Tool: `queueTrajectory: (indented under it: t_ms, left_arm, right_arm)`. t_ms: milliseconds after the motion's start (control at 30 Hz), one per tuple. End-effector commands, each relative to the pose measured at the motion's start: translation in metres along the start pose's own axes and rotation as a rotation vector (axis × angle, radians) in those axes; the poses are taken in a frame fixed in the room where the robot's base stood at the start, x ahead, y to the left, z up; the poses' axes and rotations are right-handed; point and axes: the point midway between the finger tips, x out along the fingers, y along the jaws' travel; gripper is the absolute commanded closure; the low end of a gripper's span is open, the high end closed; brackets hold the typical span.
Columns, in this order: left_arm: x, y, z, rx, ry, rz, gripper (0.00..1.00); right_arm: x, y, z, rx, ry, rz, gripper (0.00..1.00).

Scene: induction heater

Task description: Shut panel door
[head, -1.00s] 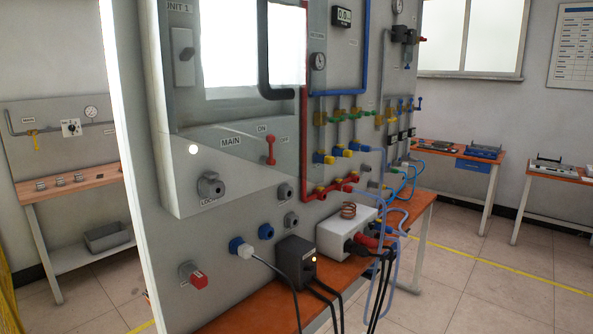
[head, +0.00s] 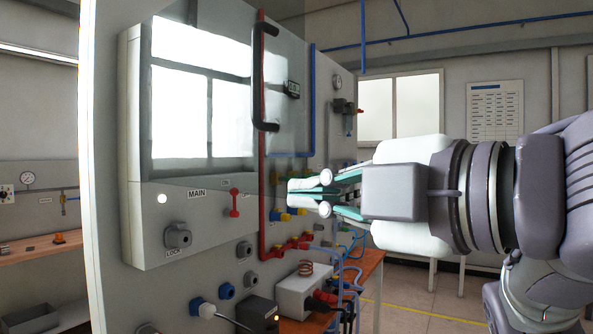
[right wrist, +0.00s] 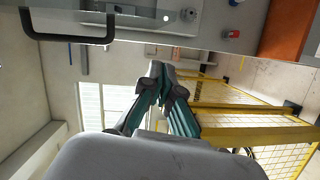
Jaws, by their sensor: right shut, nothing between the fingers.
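The panel door (head: 282,50) is a clear, reflective pane on the grey cabinet (head: 215,225), with a black bar handle (head: 259,80). The pane reaches past the cabinet's right edge and seems to stand out from it; how far it is open is hard to tell. The handle also shows at the upper left of the right wrist view (right wrist: 65,40). My right gripper (head: 291,191) is shut and empty, pointing left, below and right of the handle and apart from it in the picture. Its teal fingers show in the right wrist view (right wrist: 166,75). My left gripper is not in view.
A red MAIN lever (head: 234,203) and a grey LOCK knob (head: 178,235) sit on the cabinet's lower front. Pipes and valves are behind my right gripper. A white box with a copper coil (head: 305,269) stands on the bench. A yellow fence (right wrist: 255,135) shows in the right wrist view.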

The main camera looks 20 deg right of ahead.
Motion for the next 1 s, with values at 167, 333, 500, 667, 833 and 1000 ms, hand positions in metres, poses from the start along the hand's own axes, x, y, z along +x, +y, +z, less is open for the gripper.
queueTrajectory:
  t_ms: [167, 333, 500, 667, 833, 1000]
  left_arm:
    - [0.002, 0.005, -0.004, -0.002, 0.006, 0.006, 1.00]
    - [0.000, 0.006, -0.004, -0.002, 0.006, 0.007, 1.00]
    - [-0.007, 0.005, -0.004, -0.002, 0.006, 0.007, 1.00]
    - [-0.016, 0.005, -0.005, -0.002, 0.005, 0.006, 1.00]
    - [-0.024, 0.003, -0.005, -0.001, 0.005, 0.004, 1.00]
    - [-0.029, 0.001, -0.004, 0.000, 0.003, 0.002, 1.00]
  right_arm:
    - [-0.045, 0.017, -0.010, -0.127, -0.031, 0.074, 1.00]
    - [-0.050, 0.020, -0.012, -0.155, -0.040, 0.083, 1.00]
    - [-0.026, 0.023, -0.011, -0.154, -0.038, 0.078, 1.00]
    - [0.009, 0.027, -0.010, -0.151, -0.039, 0.077, 1.00]
    - [0.044, 0.030, -0.009, -0.151, -0.037, 0.080, 1.00]
    - [0.051, 0.034, 0.015, -0.149, -0.042, 0.083, 1.00]
